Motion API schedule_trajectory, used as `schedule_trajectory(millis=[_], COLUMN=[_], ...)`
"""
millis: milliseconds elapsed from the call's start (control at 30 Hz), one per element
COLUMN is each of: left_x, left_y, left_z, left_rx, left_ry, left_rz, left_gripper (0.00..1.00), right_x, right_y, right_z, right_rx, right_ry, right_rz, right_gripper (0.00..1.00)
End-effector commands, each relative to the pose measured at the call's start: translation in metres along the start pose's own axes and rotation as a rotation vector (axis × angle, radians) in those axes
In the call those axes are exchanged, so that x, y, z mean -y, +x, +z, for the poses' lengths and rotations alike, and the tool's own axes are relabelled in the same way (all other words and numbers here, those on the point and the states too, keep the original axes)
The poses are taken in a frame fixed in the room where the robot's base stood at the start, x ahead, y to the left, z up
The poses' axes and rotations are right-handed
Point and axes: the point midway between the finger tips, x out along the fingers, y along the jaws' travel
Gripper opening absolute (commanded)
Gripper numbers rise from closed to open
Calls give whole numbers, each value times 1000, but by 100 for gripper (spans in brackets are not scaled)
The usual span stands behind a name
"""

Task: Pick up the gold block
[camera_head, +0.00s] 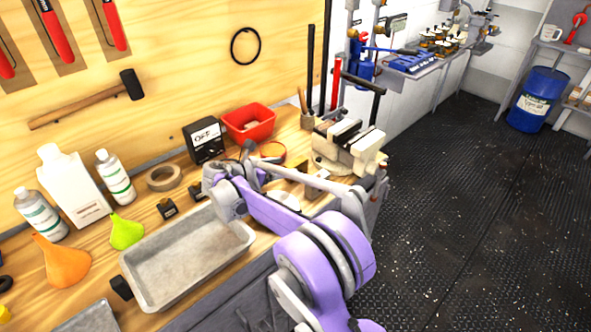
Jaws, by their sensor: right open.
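A small gold-coloured block (296,163) sits on the wooden workbench (292,141), to the left of the vise. My right arm passes in front of it and hides its lower part. My right gripper (249,152) is at the far end of my purple and grey arm, above the bench and to the left of the gold block. It is open, small in the view and apart from the block. My left gripper does not show.
A cream vise (350,147) stands at the bench's right end. A red bin (248,122) and a black meter box (204,141) stand behind the gripper. A grey metal tray (190,255), tape roll (164,178), funnels and bottles fill the left. The dark floor at right is clear.

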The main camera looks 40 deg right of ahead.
Motion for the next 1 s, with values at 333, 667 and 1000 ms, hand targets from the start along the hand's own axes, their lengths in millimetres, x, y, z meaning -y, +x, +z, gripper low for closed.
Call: schedule_trajectory(millis=[333, 667, 1000], left_x=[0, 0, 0], left_y=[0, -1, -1], left_z=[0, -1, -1], left_rx=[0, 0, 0], left_ry=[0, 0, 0], left_rz=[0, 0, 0], left_gripper=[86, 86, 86], right_x=[0, 0, 0], right_y=[36, 71, 70], right_z=[-1, -3, -3], right_rx=[-1, -2, -2], right_ry=[3, 1, 2], right_rz=[-1, 2, 2], right_gripper=[75, 75, 37])
